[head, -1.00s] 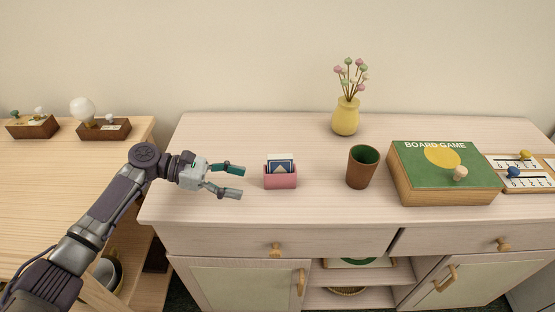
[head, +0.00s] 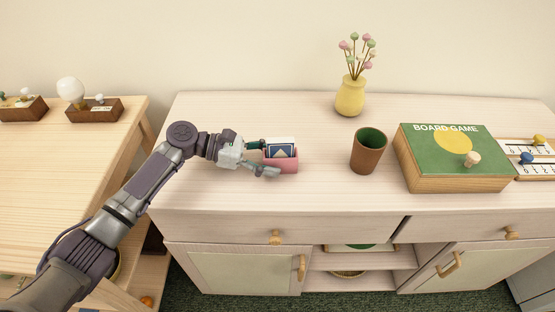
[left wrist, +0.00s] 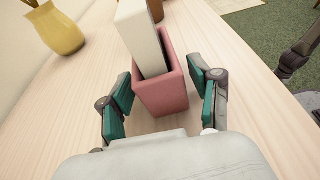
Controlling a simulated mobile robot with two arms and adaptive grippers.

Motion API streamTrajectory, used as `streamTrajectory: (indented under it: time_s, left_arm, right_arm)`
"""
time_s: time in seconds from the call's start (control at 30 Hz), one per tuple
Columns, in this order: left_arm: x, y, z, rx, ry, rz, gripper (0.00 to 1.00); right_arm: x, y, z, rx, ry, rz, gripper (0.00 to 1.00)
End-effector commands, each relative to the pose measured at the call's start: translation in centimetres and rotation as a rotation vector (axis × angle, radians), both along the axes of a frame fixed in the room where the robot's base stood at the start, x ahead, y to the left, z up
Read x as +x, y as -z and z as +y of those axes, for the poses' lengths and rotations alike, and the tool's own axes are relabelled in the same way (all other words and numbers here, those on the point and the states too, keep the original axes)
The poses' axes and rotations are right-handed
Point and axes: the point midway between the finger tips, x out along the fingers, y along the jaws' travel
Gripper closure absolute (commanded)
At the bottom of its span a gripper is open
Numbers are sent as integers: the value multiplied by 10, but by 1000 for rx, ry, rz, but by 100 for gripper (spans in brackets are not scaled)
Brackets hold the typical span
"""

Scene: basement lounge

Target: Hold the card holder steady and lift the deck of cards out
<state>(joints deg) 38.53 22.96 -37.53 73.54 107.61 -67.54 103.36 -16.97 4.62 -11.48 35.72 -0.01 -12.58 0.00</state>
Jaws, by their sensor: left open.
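The pink card holder (head: 284,164) stands upright on the pale wooden cabinet top. The deck of cards (head: 280,148), blue and white, stands in it with its upper part above the rim. In the left wrist view the holder (left wrist: 163,96) shows between the two fingers, with the pale deck (left wrist: 143,38) rising from it. My left gripper (head: 262,158) is open, its fingers on either side of the holder's near end, with gaps visible in the left wrist view (left wrist: 160,98). My right gripper is not in the head view.
A brown cup (head: 369,152) stands to the right of the holder. A green board game box (head: 455,180) lies farther right, and a yellow vase (head: 350,97) with flowers stands behind.

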Motion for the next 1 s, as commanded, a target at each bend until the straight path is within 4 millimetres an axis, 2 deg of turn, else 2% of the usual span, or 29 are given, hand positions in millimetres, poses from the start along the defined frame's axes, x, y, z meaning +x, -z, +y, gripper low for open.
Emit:
streamTrajectory:
  time_s: [0.2, 0.5, 0.8, 1.0]
  left_arm:
    - [0, 4, -11, 1, 1, 1, 37]
    - [0, 5, -12, 1, 1, 0, 38]
    - [0, 5, -12, 1, 1, 0, 88]
    - [0, 5, -12, 1, 1, 0, 90]
  right_arm:
    - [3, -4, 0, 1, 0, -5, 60]
    - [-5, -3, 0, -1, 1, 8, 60]
    - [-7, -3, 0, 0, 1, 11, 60]
    - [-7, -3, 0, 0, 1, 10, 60]
